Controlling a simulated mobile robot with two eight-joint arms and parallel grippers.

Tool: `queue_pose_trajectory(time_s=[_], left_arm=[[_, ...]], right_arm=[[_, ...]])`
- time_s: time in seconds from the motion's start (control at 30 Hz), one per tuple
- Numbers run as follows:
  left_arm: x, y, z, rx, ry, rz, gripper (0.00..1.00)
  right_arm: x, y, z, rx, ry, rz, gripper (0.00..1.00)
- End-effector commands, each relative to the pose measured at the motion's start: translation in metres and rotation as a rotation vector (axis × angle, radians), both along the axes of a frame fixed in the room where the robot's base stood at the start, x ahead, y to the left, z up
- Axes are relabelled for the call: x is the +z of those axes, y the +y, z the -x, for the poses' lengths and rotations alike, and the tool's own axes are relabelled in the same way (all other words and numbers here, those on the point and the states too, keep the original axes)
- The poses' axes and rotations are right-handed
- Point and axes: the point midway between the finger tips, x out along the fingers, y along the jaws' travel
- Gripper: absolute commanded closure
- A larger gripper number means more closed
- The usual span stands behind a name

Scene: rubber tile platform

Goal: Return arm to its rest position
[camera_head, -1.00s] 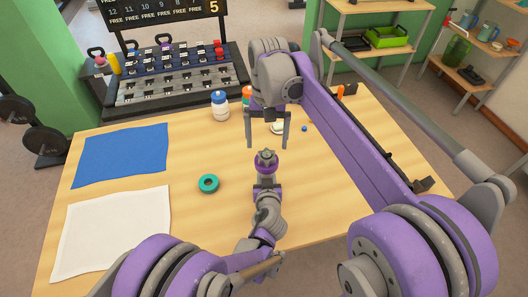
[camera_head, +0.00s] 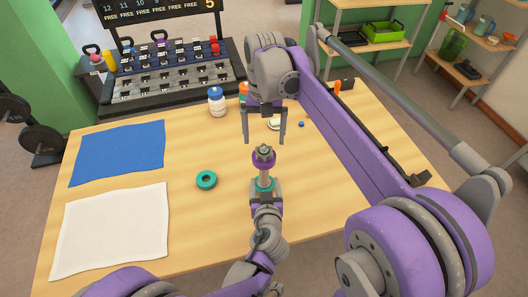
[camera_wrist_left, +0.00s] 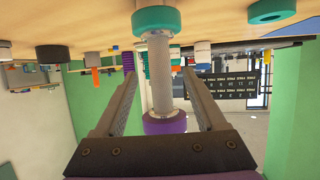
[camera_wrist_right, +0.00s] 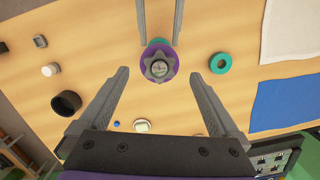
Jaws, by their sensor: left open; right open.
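A small dumbbell-like assembly stands upright in the middle of the table. Its purple upper disc (camera_head: 263,157) has a grey star-shaped collar, with a grey handle and a teal lower disc (camera_head: 265,184) below. It also shows in the left wrist view (camera_wrist_left: 160,65) and right wrist view (camera_wrist_right: 158,66).
A loose teal ring (camera_head: 206,180) lies left of the assembly. A blue cloth (camera_head: 120,152) and white cloth (camera_head: 110,230) lie at left. A white bottle (camera_head: 217,102) stands at the back. A dark rack (camera_head: 170,75) stands behind the table.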

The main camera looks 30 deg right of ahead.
Motion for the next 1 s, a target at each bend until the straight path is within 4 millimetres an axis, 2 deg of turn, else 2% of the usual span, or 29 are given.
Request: queue_pose_trajectory(time_s=[0.1, 0.3, 0.53, 0.63, 0.67, 0.77, 0.83, 0.93, 1.0], left_arm=[[0.008, 0.008, 0.018, -0.002, 0.000, 0.000, 0.27], [0.015, 0.015, 0.032, 0.000, 0.000, 0.001, 0.27], [0.015, 0.019, 0.031, 0.005, 0.002, -0.002, 0.27], [0.018, 0.038, 0.020, 0.041, 0.023, -0.024, 0.27], [0.019, 0.049, 0.014, 0.060, 0.033, -0.037, 0.27], [0.023, 0.101, -0.008, 0.146, 0.095, -0.091, 0.27], [0.025, 0.149, -0.018, 0.214, 0.158, -0.134, 0.27], [0.029, 0.215, -0.021, 0.298, 0.258, -0.183, 0.27], [0.031, 0.258, -0.014, 0.345, 0.329, -0.206, 0.27]], right_arm=[[0.000, 0.000, 0.000, 0.000, 0.000, 0.000, 0.02], [0.000, 0.000, 0.000, 0.000, 0.000, 0.000, 0.02], [0.000, 0.001, 0.001, 0.002, -0.002, 0.000, 0.02], [-0.003, 0.004, 0.006, 0.021, -0.023, 0.005, 0.02], [-0.005, 0.006, 0.009, 0.031, -0.036, 0.008, 0.02], [-0.013, 0.015, 0.023, 0.082, -0.095, 0.019, 0.02], [-0.022, 0.023, 0.036, 0.129, -0.150, 0.031, 0.02], [-0.038, 0.033, 0.054, 0.200, -0.233, 0.052, 0.02], [-0.049, 0.039, 0.068, 0.248, -0.290, 0.067, 0.02]])
